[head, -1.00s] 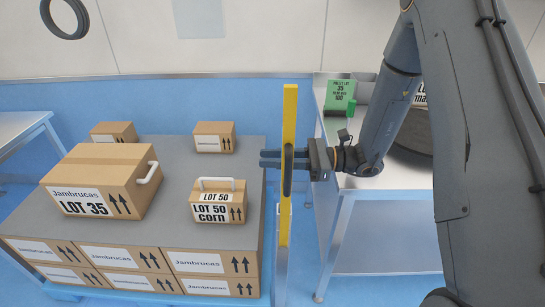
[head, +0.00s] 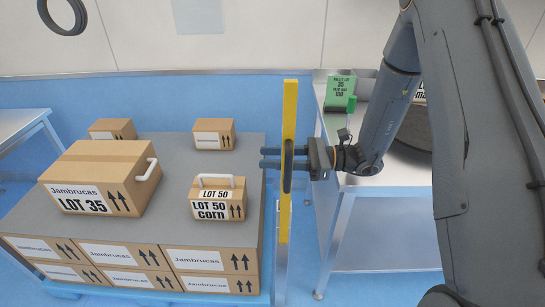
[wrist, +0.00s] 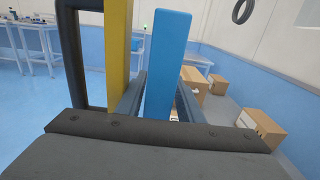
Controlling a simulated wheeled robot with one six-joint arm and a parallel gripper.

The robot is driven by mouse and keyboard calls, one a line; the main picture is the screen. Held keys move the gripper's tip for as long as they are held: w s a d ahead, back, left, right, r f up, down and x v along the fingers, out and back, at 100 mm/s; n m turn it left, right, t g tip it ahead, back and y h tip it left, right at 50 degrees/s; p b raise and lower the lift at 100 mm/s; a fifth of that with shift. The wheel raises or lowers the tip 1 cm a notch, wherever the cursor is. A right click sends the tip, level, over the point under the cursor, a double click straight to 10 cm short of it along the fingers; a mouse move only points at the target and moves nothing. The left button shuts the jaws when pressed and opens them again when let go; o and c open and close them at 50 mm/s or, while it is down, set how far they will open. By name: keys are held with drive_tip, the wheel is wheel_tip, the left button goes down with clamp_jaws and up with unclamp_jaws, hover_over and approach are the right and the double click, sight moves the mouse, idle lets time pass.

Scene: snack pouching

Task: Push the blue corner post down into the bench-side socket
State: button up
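In the wrist view the blue corner post (wrist: 168,65) stands upright, leaning slightly in the picture, between the two fingers of my gripper (wrist: 162,92). Its lower end is hidden behind the gripper body. The fingers lie close along its sides; whether both press on it is unclear. In the head view my gripper (head: 272,157) points left, its fingers reaching past a yellow upright (head: 290,115). The yellow upright also stands left of the post in the wrist view (wrist: 117,50). I cannot make out the blue post in the head view, nor the socket.
Left of the yellow upright is a pallet stack with a grey top sheet (head: 170,180), carrying several cartons, including a large LOT 35 box (head: 95,180) and a LOT 50 corn box (head: 217,203). A steel bench (head: 375,205) with a green sign (head: 340,92) stands right. A dark handle (head: 287,170) is on the upright.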

drive_tip(key=d+b, duration=0.2)
drive_tip(key=d, duration=0.5)
drive_tip(key=shift+s+d, duration=0.15)
drive_tip(key=shift+d, duration=0.25)
drive_tip(key=s+d+r+n+g+h+p, duration=0.1)
drive_tip(key=s+d+n+g+h+p, duration=0.15)
drive_tip(key=s+n+h, duration=0.4)
drive_tip(key=s+d+n+g+h+p, duration=0.1)
drive_tip(key=s+n+h+p, duration=0.2)
drive_tip(key=s, duration=0.6)
drive_tip(key=d+r+n+t+h+p, duration=0.3)
drive_tip(key=d+r+n+t+h, duration=0.2)
drive_tip(key=d+r+n+h, duration=0.2)
drive_tip(key=shift+w+d+n+h, duration=0.15)
drive_tip(key=shift+d+n+h, duration=0.05)
drive_tip(key=shift+n+h, duration=0.65)
